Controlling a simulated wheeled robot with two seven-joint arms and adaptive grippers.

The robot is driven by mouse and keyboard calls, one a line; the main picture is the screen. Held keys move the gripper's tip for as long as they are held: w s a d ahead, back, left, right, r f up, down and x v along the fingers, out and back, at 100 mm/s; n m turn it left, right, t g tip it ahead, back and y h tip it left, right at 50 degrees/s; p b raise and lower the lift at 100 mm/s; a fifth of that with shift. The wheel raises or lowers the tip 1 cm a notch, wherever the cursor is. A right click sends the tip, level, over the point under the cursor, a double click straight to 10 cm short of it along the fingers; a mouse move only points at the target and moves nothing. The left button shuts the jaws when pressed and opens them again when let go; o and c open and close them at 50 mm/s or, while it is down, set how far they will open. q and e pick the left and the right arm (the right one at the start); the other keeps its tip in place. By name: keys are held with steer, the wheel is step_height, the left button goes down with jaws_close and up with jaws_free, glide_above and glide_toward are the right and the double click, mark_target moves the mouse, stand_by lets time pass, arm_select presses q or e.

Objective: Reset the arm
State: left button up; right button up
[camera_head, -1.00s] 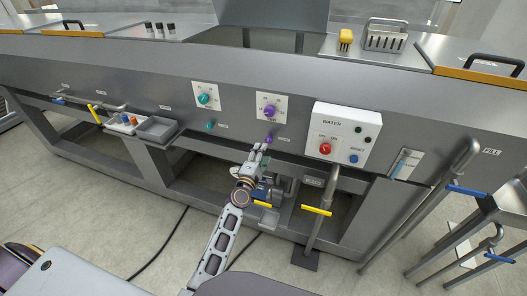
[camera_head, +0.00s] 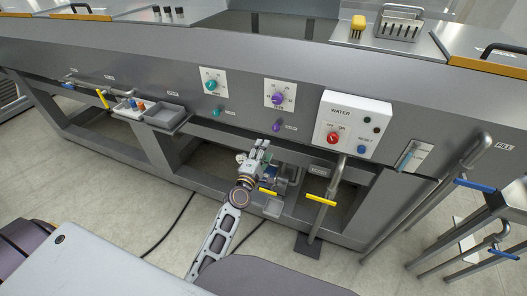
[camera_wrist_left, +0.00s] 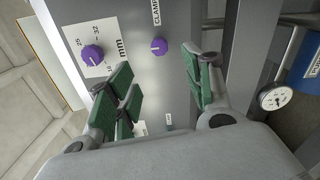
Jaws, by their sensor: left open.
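My left gripper (camera_head: 262,146) is in front of the machine's grey front panel, below and left of the small purple clamp knob (camera_head: 277,126). Its green-padded fingers (camera_wrist_left: 160,85) are apart with nothing between them in the left wrist view. The small purple knob (camera_wrist_left: 159,46) shows beyond the gap between the fingers, apart from them. A larger purple knob (camera_head: 278,98) on a white scale plate sits above it; it also shows in the wrist view (camera_wrist_left: 93,54). My right gripper is not in view.
A white water box (camera_head: 366,108) with red and blue buttons stands out right of the knobs. Teal knobs (camera_head: 211,85) are to the left. Yellow-handled valves (camera_head: 322,200) and pipes are below. A grey tray (camera_head: 165,117) is at left. Open floor lies in front.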

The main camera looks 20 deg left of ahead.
arm_select(q)
steer(key=s+d+f+m+g, duration=0.1)
steer(key=s+f+m+g, duration=0.3)
steer(key=f, duration=0.9)
steer(key=s+d+f+m+g+h, duration=0.15)
steer(key=s+f+m, duration=0.4)
steer(key=f, duration=0.75)
steer(key=s+d+f+m+g, duration=0.25)
steer(key=s+f, duration=0.35)
steer(key=f, duration=0.7)
steer(key=s+a+f+m+g, duration=0.3)
steer(key=s+f, duration=0.4)
steer(key=s, duration=0.5)
steer(key=s+a+f+m+g+y, duration=0.1)
steer(key=s+a+f+m+g, duration=0.2)
steer(key=s+f, duration=0.4)
steer(key=s+a+f+m+g+y, duration=0.1)
steer(key=s+a+f+m+g, duration=0.2)
steer(key=s, duration=1.6)
step_height(320, 180, down, 4)
steer(key=shift+a+f+m, duration=0.2)
steer(key=shift+a+m, duration=0.2)
steer(key=shift+m, duration=0.1)
